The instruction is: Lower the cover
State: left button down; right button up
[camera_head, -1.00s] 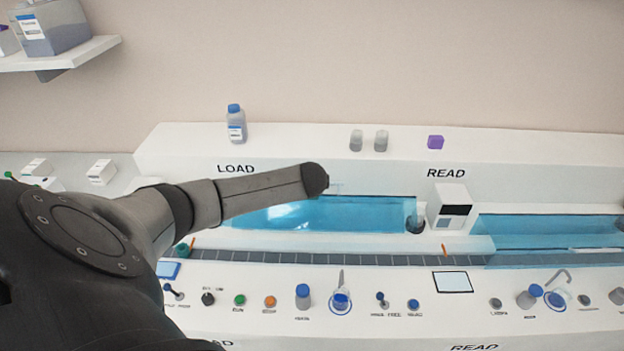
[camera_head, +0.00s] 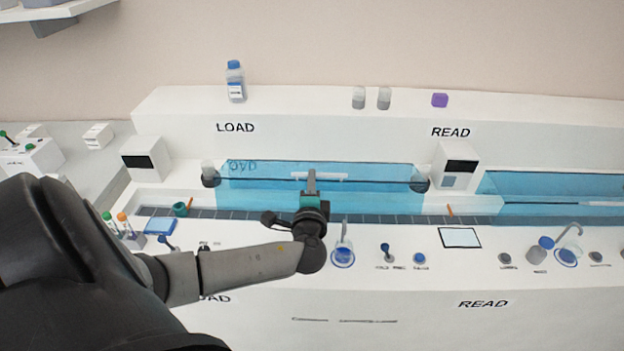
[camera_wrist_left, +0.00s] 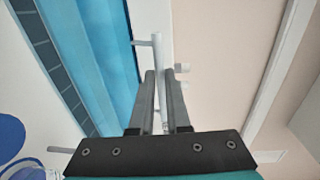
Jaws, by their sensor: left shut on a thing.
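The LOAD cover (camera_head: 385,175) is a clear blue panel over the left section of the track, with a pale bar handle (camera_head: 334,176). How far it is tilted is hard to tell. My left gripper (camera_head: 311,180) is at the middle of the panel and shut on the handle. In the left wrist view, the two grey fingers (camera_wrist_left: 160,98) close around the handle bar (camera_wrist_left: 157,60), and the blue panel (camera_wrist_left: 95,55) lies to their left. My right gripper is not in view.
A second blue cover (camera_head: 530,186) spans the READ section at right. A white box (camera_head: 455,165) stands between the sections. The front panel holds knobs, a screen (camera_head: 460,237) and a blue-ringed cup (camera_head: 342,256). A bottle (camera_head: 235,82) stands on the back ledge.

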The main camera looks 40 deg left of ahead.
pick_arm(q)
jog(key=s+d+f+t+y+b, duration=0.1)
jog(key=s+d+f+b, duration=0.1)
jog(key=f+b, duration=0.3)
jog(key=shift+s+d+f+b, duration=0.25)
jog(key=shift+s+d+b, duration=0.15)
jog(key=shift+s+b, duration=0.35)
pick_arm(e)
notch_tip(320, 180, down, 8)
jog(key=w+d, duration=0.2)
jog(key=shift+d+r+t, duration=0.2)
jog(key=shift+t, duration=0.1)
pick_arm(q)
jog(key=shift+f, duration=0.1)
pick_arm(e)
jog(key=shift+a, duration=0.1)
pick_arm(q)
jog(key=c, duration=1.2)
grip_release()
jog(key=shift+c, duration=0.2)
jog(key=shift+o, duration=0.4)
jog(key=shift+w, duration=0.1)
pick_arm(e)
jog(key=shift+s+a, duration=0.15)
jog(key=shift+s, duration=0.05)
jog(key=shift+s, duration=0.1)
